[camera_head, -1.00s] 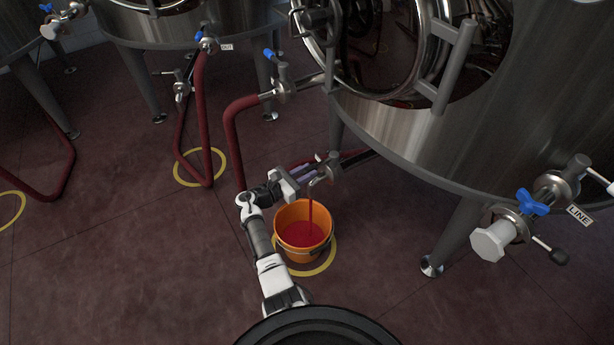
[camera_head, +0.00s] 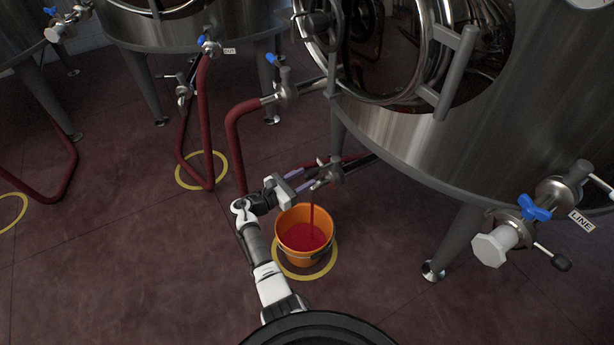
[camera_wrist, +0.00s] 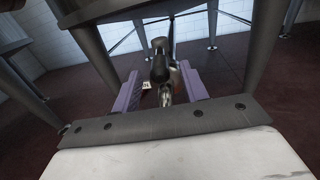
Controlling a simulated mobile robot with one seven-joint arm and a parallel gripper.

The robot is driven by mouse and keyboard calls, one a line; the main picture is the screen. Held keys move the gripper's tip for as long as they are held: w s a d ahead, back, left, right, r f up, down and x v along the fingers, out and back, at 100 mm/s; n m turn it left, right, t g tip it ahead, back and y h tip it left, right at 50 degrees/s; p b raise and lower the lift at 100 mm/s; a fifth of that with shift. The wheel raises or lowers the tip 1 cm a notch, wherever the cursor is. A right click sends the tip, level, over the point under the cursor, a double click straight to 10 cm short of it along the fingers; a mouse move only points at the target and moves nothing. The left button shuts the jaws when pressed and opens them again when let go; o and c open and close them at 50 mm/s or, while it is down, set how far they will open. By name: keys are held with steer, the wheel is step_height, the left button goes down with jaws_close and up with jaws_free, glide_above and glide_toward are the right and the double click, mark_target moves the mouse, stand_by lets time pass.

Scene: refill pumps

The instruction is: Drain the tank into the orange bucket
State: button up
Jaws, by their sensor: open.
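The orange bucket (camera_head: 304,258) stands upright on the floor below the tank's drain valve (camera_head: 330,172). A red stream falls from the valve into the bucket, and red liquid lies inside. The large steel tank (camera_head: 405,130) stands on legs at the right. My gripper (camera_head: 302,180) is open just left of the drain valve. In the wrist view, its two purple fingers (camera_wrist: 160,92) stand apart with a black-ended valve handle (camera_wrist: 158,62) between and beyond them. I cannot tell whether a finger touches the handle.
A yellow floor ring (camera_head: 328,268) surrounds the bucket's base. A red hose (camera_head: 232,140) runs down from a blue-handled valve (camera_head: 277,62) behind my gripper. A valve labelled LINE (camera_head: 518,225) juts out at the right. The floor at the lower left is clear.

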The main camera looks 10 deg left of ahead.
steer(key=v, duration=1.1)
steer(key=shift+s+a, duration=0.2)
steer(key=shift+s, duration=0.05)
